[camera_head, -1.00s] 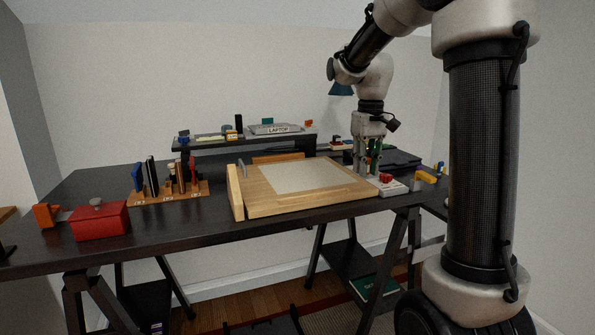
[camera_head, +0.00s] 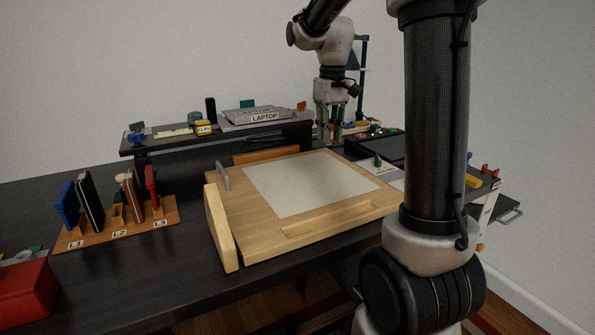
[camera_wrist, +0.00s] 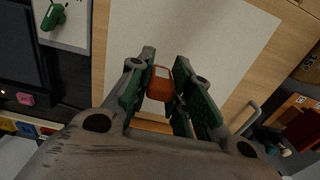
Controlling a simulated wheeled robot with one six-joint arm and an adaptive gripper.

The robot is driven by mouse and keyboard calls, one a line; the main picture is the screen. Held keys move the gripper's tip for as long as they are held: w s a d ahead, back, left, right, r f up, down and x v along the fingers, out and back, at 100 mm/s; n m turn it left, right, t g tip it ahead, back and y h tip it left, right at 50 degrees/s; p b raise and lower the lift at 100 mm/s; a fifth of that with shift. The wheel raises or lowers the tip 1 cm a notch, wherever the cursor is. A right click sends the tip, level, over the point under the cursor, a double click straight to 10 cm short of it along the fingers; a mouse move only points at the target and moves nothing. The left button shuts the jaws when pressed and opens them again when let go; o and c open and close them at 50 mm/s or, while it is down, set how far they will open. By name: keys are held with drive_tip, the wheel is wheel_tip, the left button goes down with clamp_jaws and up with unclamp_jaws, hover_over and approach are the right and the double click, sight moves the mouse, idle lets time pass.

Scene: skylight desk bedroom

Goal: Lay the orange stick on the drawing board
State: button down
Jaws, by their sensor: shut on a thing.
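The orange stick (camera_wrist: 160,84) shows end-on between my fingers in the wrist view, and my gripper (camera_wrist: 165,68) is shut on it. Most of its length is hidden. In the wrist view the sheet (camera_wrist: 215,45) lies below the fingers; I cannot tell the height of the gap.
A raised shelf with a laptop (camera_head: 255,114) stands behind the board. A labelled wooden rack (camera_head: 120,222) and a red box (camera_head: 25,292) are to the left. A green piece (camera_head: 378,160) sits on a white card right of the board. The sheet is clear.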

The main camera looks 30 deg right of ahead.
hover_over(326, 177)
wheel_tip(326, 177, down, 6)
drive_tip(key=shift+f, duration=0.1)
drive_tip(key=shift+s+f, duration=0.1)
drive_tip(key=shift+f, duration=1.75)
drive_tip(key=c, duration=1.3)
unclamp_jaws()
drive_tip(key=shift+f, duration=0.15)
wheel_tip(326, 177, up, 12)
drive_tip(key=shift+f, duration=0.25)
drive_tip(key=shift+s+r, duration=0.1)
drive_tip(key=shift+r, duration=0.25)
drive_tip(key=s+a+f+t, duration=0.1)
drive_tip(key=s+a+t, duration=0.1)
drive_tip(key=s, duration=0.9)
drive_tip(key=s+a+t, duration=0.2)
drive_tip(key=s+a, duration=0.1)
drive_tip(key=s, duration=0.9)
drive_tip(key=shift+f, duration=0.35)
